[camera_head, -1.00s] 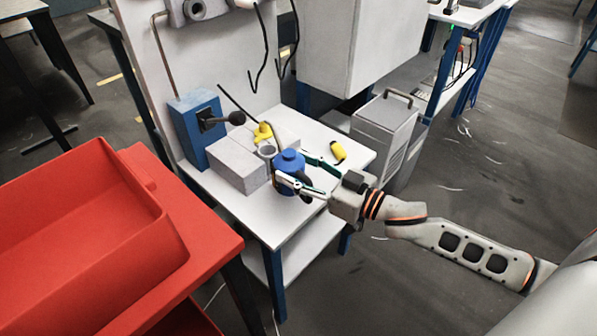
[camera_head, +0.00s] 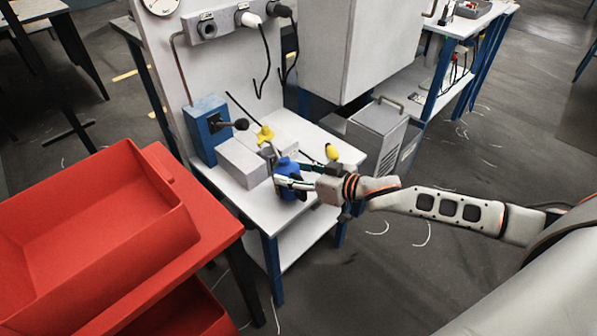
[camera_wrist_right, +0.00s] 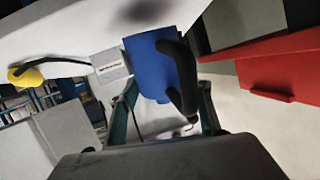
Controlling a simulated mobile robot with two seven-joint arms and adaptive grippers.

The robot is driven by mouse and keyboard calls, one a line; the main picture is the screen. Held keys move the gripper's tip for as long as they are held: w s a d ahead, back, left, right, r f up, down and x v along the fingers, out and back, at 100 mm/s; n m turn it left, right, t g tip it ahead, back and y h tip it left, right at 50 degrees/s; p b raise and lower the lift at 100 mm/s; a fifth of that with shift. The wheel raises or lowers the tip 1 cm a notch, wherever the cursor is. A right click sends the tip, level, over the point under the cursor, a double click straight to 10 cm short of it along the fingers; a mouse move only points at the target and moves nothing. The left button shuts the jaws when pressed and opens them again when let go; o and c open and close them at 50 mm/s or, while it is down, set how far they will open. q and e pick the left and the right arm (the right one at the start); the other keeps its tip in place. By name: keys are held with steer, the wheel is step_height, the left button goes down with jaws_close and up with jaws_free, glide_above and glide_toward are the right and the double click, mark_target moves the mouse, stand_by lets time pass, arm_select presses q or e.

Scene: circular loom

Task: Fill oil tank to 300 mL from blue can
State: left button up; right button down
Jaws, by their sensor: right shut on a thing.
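The blue can (camera_head: 287,168) is at the right end of the grey block on the white workbench. My right gripper (camera_head: 292,183) is shut on it, coming from the right. In the right wrist view the can (camera_wrist_right: 150,68) with its black handle (camera_wrist_right: 181,75) sits between the fingers. The can seems tilted, and I see no oil flow. The grey block (camera_head: 243,163), which may be the oil tank, has a yellow fitting (camera_head: 265,134) above it. Its filler opening and any level mark are too small or hidden to read. My left gripper is out of view.
A blue box (camera_head: 206,128) with a black knob stands at the block's left. A red tray (camera_head: 95,215) stands at left. A grey cabinet (camera_head: 378,130) stands right of the bench. The bench's front left is clear.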

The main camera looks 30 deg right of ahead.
steer(key=shift+w+d+r+p, duration=0.1)
steer(key=shift+r+p, duration=0.15)
steer(key=shift+r, duration=0.3)
steer(key=shift+w+d+r+p, duration=0.1)
steer(key=shift+r+p, duration=0.15)
steer(key=shift+r, duration=0.25)
steer(key=shift+a+r+g+p, duration=0.2)
steer(key=shift+r+g+p, duration=0.05)
steer(key=shift+g+p, duration=0.15)
steer(key=shift+d+r+p, duration=0.1)
steer(key=shift+r+p, duration=0.05)
steer(key=shift+p, duration=0.25)
steer(key=shift+s+f+g+b, duration=0.2)
steer(key=shift+f+g+b, duration=0.15)
steer(key=shift+f, duration=0.6)
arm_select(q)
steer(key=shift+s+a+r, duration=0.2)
arm_select(e)
steer(key=shift+s+f, duration=0.1)
steer(key=shift+f, duration=0.05)
